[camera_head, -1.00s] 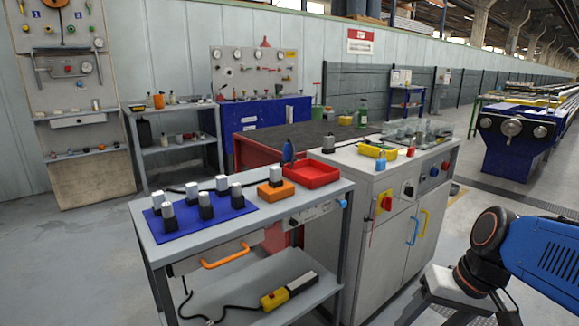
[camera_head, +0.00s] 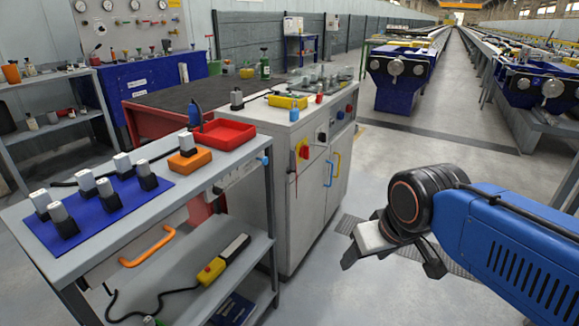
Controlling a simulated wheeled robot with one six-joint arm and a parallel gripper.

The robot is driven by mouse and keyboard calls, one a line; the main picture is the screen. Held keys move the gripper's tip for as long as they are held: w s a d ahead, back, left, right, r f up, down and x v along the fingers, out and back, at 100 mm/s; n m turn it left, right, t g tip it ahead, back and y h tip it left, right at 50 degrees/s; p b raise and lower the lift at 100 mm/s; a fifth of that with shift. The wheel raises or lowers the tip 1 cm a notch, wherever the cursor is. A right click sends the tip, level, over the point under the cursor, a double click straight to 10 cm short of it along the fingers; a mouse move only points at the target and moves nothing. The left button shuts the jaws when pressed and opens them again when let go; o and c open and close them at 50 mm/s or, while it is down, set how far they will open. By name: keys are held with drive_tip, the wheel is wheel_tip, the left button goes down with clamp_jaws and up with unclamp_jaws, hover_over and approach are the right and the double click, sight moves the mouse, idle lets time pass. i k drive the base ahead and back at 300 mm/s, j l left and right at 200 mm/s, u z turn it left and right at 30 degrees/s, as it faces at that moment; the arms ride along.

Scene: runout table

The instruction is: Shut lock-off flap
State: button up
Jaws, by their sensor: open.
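A grey cabinet (camera_head: 308,205) stands in the middle of the view. My gripper (camera_head: 392,262) is to the right of the cabinet, over the floor, pointing down and to the left. It is open, empty and apart from everything.
A grey bench (camera_head: 195,190) with a blue mat (camera_head: 75,222), several blocks and a red tray (camera_head: 222,135) stands left of the cabinet. Open floor (camera_head: 440,165) lies to the right.

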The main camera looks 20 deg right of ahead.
sight(288, 171)
drive_tip(key=i+j+z, duration=0.25)
drive_tip(key=j, duration=0.25)
drive_tip(key=j+z, duration=0.3)
drive_tip(key=j, duration=0.2)
drive_tip(key=z, duration=0.25)
drive_tip(key=k+l, duration=0.05)
